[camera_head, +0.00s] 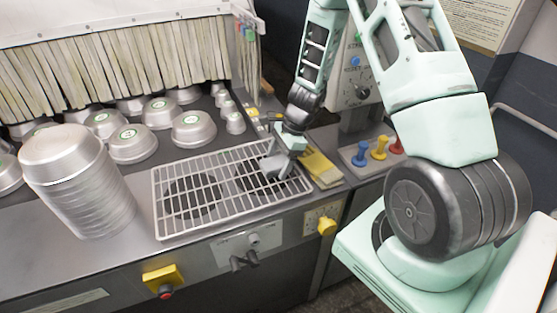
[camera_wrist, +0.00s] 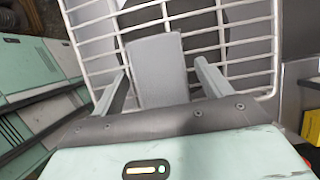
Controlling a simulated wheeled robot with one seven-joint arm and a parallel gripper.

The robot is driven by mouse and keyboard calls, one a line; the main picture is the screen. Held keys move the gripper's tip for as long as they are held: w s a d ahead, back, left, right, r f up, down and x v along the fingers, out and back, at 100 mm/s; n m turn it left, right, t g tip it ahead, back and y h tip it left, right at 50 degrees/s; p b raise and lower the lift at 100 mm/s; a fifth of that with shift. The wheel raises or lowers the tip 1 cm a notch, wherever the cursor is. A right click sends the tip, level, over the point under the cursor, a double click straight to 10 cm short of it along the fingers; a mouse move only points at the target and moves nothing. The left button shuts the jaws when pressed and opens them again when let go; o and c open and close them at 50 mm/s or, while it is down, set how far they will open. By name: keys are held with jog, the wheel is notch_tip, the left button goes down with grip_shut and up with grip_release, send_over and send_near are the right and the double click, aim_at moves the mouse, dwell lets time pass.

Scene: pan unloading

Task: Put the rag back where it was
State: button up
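A folded yellow cloth (camera_head: 320,168), which looks like the rag, lies on the counter just right of the wire rack (camera_head: 160,205). My gripper (camera_head: 283,165) is over the right part of the rack, left of the cloth and apart from it. In the wrist view my gripper (camera_wrist: 162,75) has its two fingers spread. A flat grey piece (camera_wrist: 158,65) shows between them, with gaps on both sides; I cannot tell what it is. The rack (camera_wrist: 250,48) shows beyond the fingertips in the wrist view.
A stack of metal pans (camera_head: 80,190) stands left of the rack. Several upturned pans (camera_head: 193,129) sit behind it, before a strip curtain (camera_head: 120,62). Colored knobs (camera_head: 379,148) are at the right. A yellow-based red button (camera_head: 164,283) is on the counter's front.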

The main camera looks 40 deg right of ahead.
jog(key=b+v, duration=0.2)
jog(key=v, duration=1)
jog(key=s+a+r+n+g, duration=0.1)
jog(key=s+a+r+n, duration=0.15)
jog(key=a+n, duration=0.5)
jog(key=s+a+r+n+g, duration=0.1)
jog(key=s+a+r+n, duration=0.2)
jog(key=a, duration=0.7)
jog(key=s+a+r+n+h, duration=0.1)
jog(key=s+a+n, duration=0.5)
jog(key=s+n, duration=0.2)
jog(key=s+a+r+n+h, duration=0.1)
jog(key=s+a+n+h, duration=0.1)
jog(key=s+a+n, duration=0.3)
jog(key=s+n, duration=0.4)
jog(key=n, duration=0.1)
jog(key=shift+s+a+r+t+h, duration=0.2)
jog(key=shift+a+r+t+h, duration=0.1)
jog(key=shift+a+t, duration=0.1)
jog(key=shift+n, duration=0.25)
